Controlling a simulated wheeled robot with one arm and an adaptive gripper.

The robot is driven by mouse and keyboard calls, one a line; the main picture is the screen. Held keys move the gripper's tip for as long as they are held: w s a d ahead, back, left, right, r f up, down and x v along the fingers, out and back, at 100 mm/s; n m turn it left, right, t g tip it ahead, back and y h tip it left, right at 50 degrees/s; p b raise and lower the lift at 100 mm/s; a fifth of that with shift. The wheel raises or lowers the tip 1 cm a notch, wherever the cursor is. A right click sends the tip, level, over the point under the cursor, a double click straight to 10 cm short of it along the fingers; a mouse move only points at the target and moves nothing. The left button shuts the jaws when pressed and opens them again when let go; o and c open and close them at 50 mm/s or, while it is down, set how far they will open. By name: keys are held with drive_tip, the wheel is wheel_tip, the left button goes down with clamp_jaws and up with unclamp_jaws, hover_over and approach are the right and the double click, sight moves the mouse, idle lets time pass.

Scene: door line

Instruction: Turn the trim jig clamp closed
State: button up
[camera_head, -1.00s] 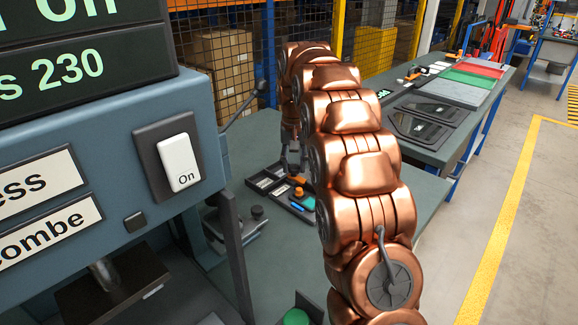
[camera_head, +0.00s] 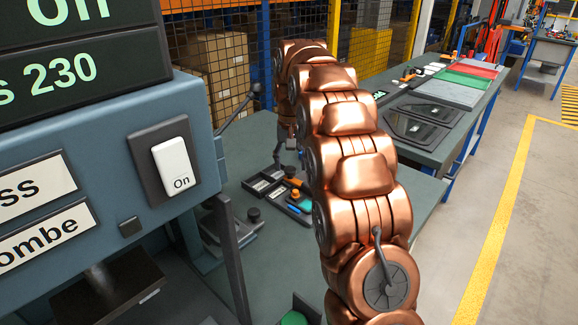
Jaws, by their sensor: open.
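My gripper (camera_head: 286,152) shows small and grey at the end of my copper arm, above the back bench. It is open, with nothing visible between its fingers; my arm hides part of it. A grey fixture with a black knob (camera_head: 254,215) stands on the bench, left of and nearer than the gripper. I cannot tell whether this is the trim jig clamp. No part is clearly marked as that clamp, and its position cannot be read.
A black parts tray (camera_head: 266,186) lies below the gripper. A blue-grey machine housing (camera_head: 205,120) with an On switch (camera_head: 172,165) fills the left. A lever with a black ball (camera_head: 256,87) sticks out behind it. Dark panels (camera_head: 418,127) lie on the right bench. The right floor is clear.

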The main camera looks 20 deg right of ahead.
sight(291, 169)
drive_tip(key=shift+s+r, duration=0.1)
drive_tip(key=shift+r, duration=3.2)
